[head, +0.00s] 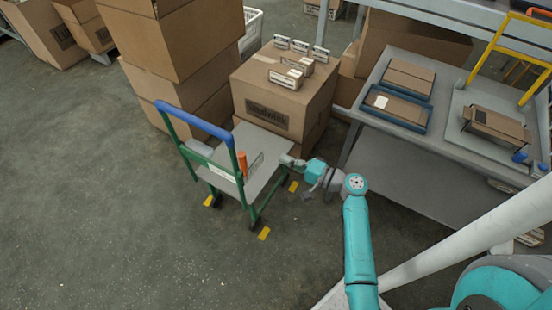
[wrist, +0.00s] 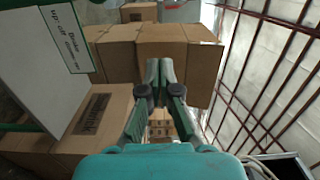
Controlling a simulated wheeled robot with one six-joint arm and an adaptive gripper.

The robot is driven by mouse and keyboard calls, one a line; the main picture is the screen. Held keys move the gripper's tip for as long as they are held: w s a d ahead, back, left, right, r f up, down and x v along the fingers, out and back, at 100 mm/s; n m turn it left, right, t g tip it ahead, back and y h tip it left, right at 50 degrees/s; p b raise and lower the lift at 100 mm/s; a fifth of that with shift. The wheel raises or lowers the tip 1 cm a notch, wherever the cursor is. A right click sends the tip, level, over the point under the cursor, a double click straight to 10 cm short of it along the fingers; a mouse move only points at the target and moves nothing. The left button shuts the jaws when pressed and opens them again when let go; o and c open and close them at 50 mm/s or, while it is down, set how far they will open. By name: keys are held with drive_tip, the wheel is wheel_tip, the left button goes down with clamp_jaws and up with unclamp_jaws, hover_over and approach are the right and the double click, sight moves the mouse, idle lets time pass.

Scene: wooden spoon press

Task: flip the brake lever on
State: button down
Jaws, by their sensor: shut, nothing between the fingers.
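The orange brake lever (head: 242,163) stands upright on the near side of the green-framed cart (head: 215,187) with a blue push handle. The lever does not show in the wrist view. A white label there (wrist: 66,38) reads "Brake", "up: off", "down: on". My gripper (head: 286,160) is at the right edge of the cart's grey platform, to the right of the lever and apart from it. In the wrist view the fingers of my gripper (wrist: 160,66) are together and hold nothing.
Stacked cardboard boxes (head: 180,40) stand behind the cart. A large box (head: 285,95) with small packages on top is close behind my gripper. A grey workbench (head: 440,135) with trays stands at the right. Yellow floor marks (head: 264,233) lie around the cart; the floor at left is clear.

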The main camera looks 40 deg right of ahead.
sight(242, 165)
drive_tip(key=w+a, duration=0.7)
drive_tip(key=shift+w+a, duration=0.2)
drive_tip(key=shift+a, duration=0.1)
idle(0.4)
